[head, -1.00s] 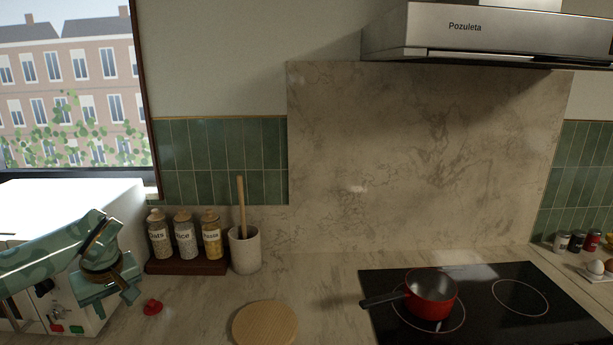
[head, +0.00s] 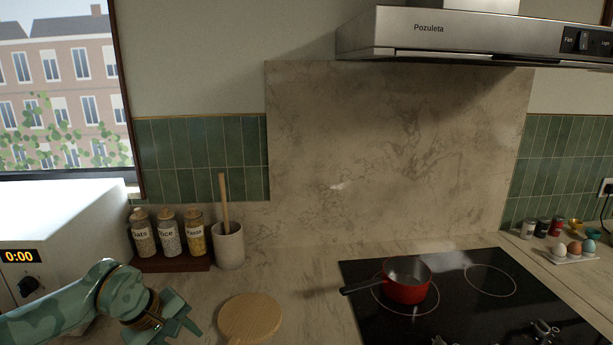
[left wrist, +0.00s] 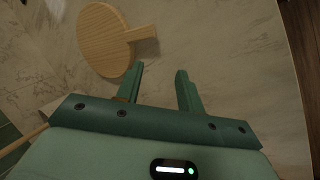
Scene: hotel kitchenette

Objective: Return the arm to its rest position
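My left arm comes in from the lower left in the head view. Its green gripper (head: 186,322) is low over the counter, between the white appliance and the round wooden board. In the left wrist view the gripper's two fingers (left wrist: 160,80) stand apart with nothing between them. Bare counter shows beyond the fingertips. The wooden board (head: 250,317) lies to the right of the gripper in the head view. It also shows in the left wrist view (left wrist: 104,42), beyond the left finger. My right gripper is in neither view.
A white appliance (head: 75,212) with a 0:00 display stands at left. Jars on a dark wooden stand (head: 172,265) and a utensil crock (head: 229,247) line the wall. A red pan (head: 407,287) sits on the black hob (head: 470,315). Eggs in a white holder (head: 574,258) are at right.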

